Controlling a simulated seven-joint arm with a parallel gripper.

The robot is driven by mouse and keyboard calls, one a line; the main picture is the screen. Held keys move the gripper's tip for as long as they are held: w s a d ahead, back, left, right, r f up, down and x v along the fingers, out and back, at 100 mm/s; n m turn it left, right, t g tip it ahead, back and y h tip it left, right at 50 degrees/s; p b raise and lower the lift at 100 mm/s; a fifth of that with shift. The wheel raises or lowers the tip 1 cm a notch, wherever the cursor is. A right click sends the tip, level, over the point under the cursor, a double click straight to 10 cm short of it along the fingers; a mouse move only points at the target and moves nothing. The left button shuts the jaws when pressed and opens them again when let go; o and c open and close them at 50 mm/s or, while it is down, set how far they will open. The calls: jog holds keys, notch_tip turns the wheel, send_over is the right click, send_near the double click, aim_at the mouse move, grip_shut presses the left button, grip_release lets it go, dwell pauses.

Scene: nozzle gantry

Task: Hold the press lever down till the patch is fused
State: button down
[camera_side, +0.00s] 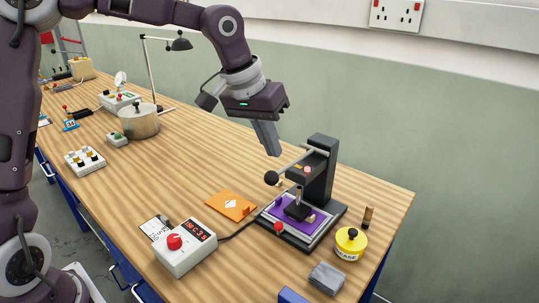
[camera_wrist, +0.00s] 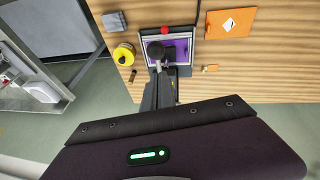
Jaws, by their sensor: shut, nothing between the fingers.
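The press (camera_side: 320,172) is a black column on a flat base near the table's right end. Its lever is a pale bar ending in a black knob (camera_side: 271,178), which also shows in the wrist view (camera_wrist: 155,50). A purple cloth (camera_side: 283,208) lies on the press bed under a dark block (camera_side: 297,211); I cannot tell whether the block touches it. The patch is not clearly distinguishable. My gripper (camera_side: 272,150) is shut and empty, pointing down above the knob with a small gap in the side view. In the wrist view the fingers (camera_wrist: 159,80) partly overlap the press.
A metal pot (camera_side: 139,122) stands farther back.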

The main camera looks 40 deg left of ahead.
jog(key=shift+s+d+f, duration=0.15)
jog(key=shift+s+f, duration=0.1)
jog(key=shift+f, duration=0.3)
jog(key=shift+s+d+f, duration=0.1)
jog(key=shift+s+f, duration=0.15)
jog(key=shift+f, duration=0.25)
jog(key=shift+s+f, duration=0.3)
jog(key=shift+f, duration=0.3)
jog(key=shift+s+f, duration=0.3)
jog(key=shift+f, duration=0.25)
notch_tip(320, 180, up, 4)
jog(key=w, duration=0.2)
notch_tip(320, 180, up, 10)
send_over(268, 172)
jog(key=s+a, duration=0.2)
jog(key=shift+a+f, duration=0.1)
